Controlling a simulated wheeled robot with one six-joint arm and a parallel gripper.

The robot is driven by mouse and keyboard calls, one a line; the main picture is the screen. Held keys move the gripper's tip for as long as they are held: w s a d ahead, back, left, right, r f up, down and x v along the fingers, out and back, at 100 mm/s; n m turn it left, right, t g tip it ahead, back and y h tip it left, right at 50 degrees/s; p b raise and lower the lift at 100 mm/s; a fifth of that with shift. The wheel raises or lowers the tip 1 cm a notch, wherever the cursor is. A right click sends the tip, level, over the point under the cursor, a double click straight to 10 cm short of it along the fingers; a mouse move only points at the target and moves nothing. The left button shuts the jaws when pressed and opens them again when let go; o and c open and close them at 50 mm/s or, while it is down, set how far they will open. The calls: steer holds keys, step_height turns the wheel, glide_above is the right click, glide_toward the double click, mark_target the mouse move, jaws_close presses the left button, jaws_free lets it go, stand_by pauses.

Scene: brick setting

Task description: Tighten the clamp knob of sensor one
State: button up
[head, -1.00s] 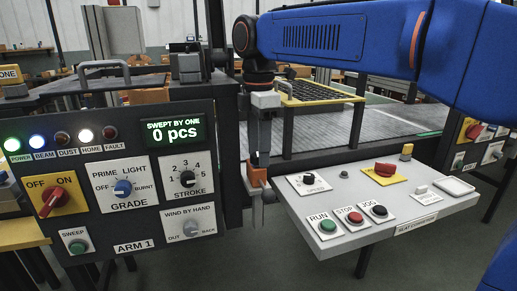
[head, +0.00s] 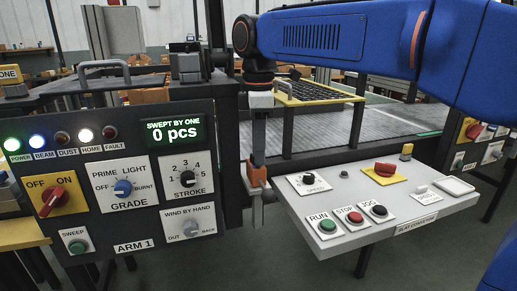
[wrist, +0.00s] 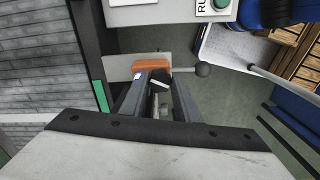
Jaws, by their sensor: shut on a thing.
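My gripper (head: 259,150) hangs straight down between the two control panels in the head view. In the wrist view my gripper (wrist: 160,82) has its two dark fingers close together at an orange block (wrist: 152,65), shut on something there. The orange block (head: 256,174) also shows at the fingertips in the head view, above a grey metal bar (head: 257,214). A dark round knob (wrist: 204,70) on a short stem sticks out to the right of the block. The fingers hide most of what lies between them, and I cannot read any sensor label there.
The ARM 1 panel (head: 120,228) stands close to the left of my gripper. The sloping conveyor panel (head: 330,242) is close to its right. The conveyor bed (head: 330,125) and its black frame lie behind.

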steer(key=o, duration=1.1)
steer(key=shift+c, duration=0.2)
step_height(320, 180, up, 17)
steer(key=shift+r, duration=0.2)
